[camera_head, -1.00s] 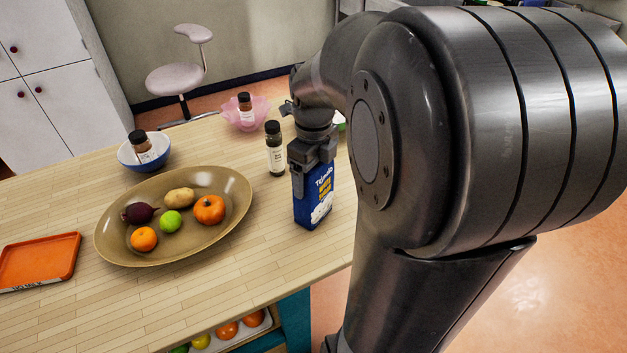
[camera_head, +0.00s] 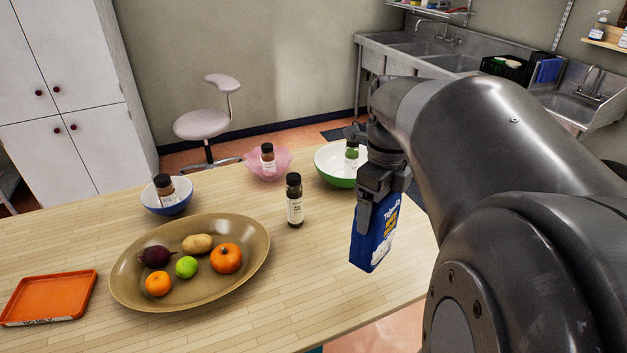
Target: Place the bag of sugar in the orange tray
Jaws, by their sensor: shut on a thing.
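The bag of sugar (camera_head: 373,241) is a blue pack with white and yellow print. My gripper (camera_head: 377,200) is shut on its upper part and holds it upright, slightly tilted, near the right edge of the wooden table. It appears to be raised above the table; its exact height is hard to tell. The orange tray (camera_head: 48,298) lies flat and empty at the table's left front, far to the left of my gripper.
Between them stands a large brown oval dish (camera_head: 128,285) with fruit and vegetables. A dark bottle (camera_head: 294,202) stands left of the bag. Behind are a blue bowl (camera_head: 178,208), a pink bowl (camera_head: 283,166) and a green bowl (camera_head: 333,178), each with a bottle inside.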

